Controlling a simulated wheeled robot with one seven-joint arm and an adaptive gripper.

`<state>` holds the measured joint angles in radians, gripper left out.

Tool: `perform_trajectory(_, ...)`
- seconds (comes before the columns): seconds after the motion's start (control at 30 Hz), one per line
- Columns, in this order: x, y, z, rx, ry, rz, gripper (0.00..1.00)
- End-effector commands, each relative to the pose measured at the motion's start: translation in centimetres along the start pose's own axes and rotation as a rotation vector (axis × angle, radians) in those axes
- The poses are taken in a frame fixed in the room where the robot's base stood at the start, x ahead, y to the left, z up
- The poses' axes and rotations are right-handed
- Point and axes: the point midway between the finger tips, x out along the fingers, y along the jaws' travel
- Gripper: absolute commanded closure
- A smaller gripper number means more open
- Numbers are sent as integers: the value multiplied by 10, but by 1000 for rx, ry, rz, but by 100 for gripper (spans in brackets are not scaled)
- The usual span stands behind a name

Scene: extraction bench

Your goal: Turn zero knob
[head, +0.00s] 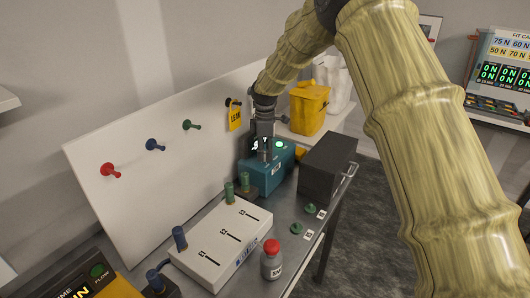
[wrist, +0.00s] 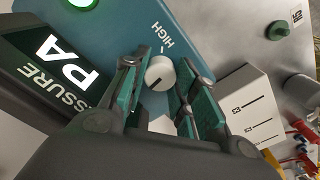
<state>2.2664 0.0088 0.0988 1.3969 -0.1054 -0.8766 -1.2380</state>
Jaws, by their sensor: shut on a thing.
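The zero knob (wrist: 159,73) is a small white round knob with a dark pointer line, on the teal box (wrist: 205,35) beside the word HIGH. In the wrist view my gripper (wrist: 159,84) has a green-padded finger on each side of the knob and is shut on it. In the head view my gripper (head: 264,152) points down onto the teal box (head: 262,180) on the bench, and it hides the knob there. A round green light (head: 280,144) glows on the box; it also shows in the wrist view (wrist: 82,3).
A dark box (head: 326,165) stands right of the teal box. A white slider panel (head: 222,240), a red-capped bottle (head: 271,262) and green knobs (head: 310,208) are nearer. A white board (head: 150,180) with colored pegs rises behind. A yellow bin (head: 308,108) stands at the back.

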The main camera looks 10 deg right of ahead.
Motion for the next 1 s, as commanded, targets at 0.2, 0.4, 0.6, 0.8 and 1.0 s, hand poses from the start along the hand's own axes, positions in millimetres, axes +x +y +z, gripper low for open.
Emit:
perform_trajectory(0.2,-7,4,0,1,3,12,95)
perform_trajectory(0.4,-7,4,0,1,3,13,95)
perform_trajectory(0.6,-6,4,0,1,3,11,49)
perform_trajectory(0.8,-3,2,0,0,1,6,49)
perform_trajectory(1.0,-6,2,0,0,1,4,49)
